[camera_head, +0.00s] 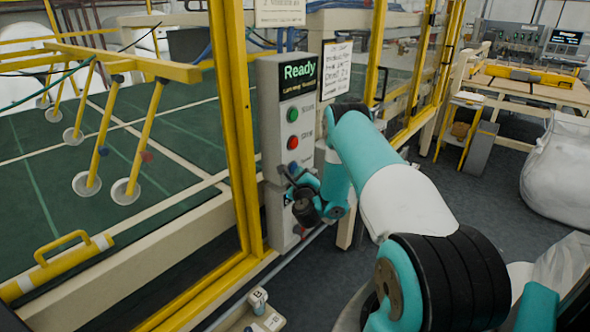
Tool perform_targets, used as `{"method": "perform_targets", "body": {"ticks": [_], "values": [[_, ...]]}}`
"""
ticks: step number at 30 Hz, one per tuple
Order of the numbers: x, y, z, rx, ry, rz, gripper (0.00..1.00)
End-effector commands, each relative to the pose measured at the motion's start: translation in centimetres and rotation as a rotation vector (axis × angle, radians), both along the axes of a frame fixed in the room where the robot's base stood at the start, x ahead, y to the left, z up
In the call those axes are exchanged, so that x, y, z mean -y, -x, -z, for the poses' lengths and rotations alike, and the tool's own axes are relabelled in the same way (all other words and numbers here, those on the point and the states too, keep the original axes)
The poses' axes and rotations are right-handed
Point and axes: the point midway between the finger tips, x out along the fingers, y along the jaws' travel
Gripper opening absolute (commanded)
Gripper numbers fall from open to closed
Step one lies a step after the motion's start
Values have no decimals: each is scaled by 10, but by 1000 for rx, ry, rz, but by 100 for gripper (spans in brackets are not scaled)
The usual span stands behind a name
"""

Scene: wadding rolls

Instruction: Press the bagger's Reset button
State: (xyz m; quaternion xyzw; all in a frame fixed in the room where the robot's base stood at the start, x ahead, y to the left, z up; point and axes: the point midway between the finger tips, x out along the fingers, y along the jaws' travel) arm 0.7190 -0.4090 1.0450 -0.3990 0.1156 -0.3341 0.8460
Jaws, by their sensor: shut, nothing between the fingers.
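A grey control box (285,75) stands on a post just behind the yellow frame, with a display (299,75) reading "Ready" in green. Below the display are a green button (292,114), a red button (292,142) and a blue button (293,167), one under the other. Their side labels are too small to read surely. My gripper (288,180) is shut and empty, at the box's front by the blue button, and partly covers the area below it. I cannot tell whether the fingers touch the box.
Yellow frame posts (232,130) and clear panels close off the green machine bed (150,150) on the left. A second station (525,75) with its own screen stands at the back right. A white sack (560,165) sits on the right; grey floor (475,185) lies open before it.

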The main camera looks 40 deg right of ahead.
Motion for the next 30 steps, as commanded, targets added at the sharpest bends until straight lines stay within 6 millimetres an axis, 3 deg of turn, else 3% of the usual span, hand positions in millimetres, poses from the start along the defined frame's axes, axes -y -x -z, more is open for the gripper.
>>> {"method": "perform_targets", "body": {"ticks": [30], "values": [[1,7,2,1,1,0,0]]}}
